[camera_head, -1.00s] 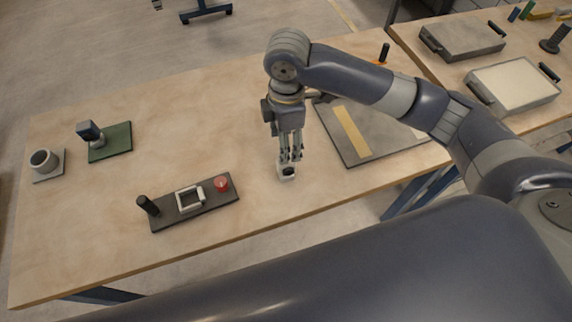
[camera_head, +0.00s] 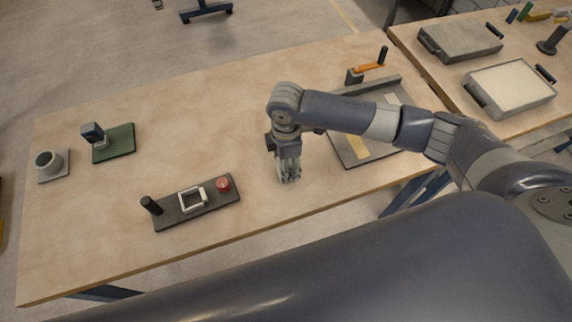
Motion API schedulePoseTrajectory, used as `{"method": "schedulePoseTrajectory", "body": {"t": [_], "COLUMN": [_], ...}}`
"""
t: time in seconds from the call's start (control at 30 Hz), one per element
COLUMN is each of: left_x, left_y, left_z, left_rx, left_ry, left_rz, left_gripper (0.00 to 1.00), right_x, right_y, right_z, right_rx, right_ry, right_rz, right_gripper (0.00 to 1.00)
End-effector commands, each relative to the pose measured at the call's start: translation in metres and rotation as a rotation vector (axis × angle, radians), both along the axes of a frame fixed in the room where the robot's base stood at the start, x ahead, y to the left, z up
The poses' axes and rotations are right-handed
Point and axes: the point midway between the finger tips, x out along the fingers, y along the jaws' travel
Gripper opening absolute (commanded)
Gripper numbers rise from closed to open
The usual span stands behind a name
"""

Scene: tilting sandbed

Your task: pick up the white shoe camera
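My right gripper (camera_head: 289,178) points straight down at the front middle of the wooden table, its fingertips close to the table top. It is at the spot where the small white shoe camera stood in the earlier view. The fingers now hide most or all of the camera, so I cannot make it out clearly. I cannot tell whether the fingers are spread around it or shut on it. My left gripper is not in view.
On the wooden table (camera_head: 215,125), a dark panel (camera_head: 172,219) with a black handle, white frame and red button lies left of my gripper. A grey board (camera_head: 345,150) lies to the right. A green plate (camera_head: 120,141) with a device and a grey cup (camera_head: 47,160) stand far left.

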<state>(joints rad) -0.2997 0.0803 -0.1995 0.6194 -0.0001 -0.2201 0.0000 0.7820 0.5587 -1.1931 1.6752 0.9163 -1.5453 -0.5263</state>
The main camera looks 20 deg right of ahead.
Motion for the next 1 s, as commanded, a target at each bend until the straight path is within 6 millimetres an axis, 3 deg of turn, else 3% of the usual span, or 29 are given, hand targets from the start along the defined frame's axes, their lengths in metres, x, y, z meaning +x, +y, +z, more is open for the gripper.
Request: {"method": "schedulePoseTrajectory", "body": {"t": [0.17,0.27,0.4,0.77,1.0], "left_x": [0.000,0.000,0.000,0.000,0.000], "left_y": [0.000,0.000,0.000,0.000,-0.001], "left_z": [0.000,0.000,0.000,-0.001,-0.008], "left_rx": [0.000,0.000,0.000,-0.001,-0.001], "left_ry": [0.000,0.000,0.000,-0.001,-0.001], "left_rz": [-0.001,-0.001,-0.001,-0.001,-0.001], "left_gripper": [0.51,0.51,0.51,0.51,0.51], "right_x": [0.000,0.000,0.000,0.001,0.001], "right_y": [0.000,0.000,0.000,0.000,0.001], "right_z": [-0.001,0.000,0.000,0.001,0.019], "right_rx": [0.001,0.001,0.001,0.002,0.003], "right_ry": [0.000,0.000,0.000,-0.001,-0.004], "right_rz": [0.001,0.001,0.001,0.001,0.002], "right_gripper": [0.55,0.37,0.05,0.04,0.04]}}
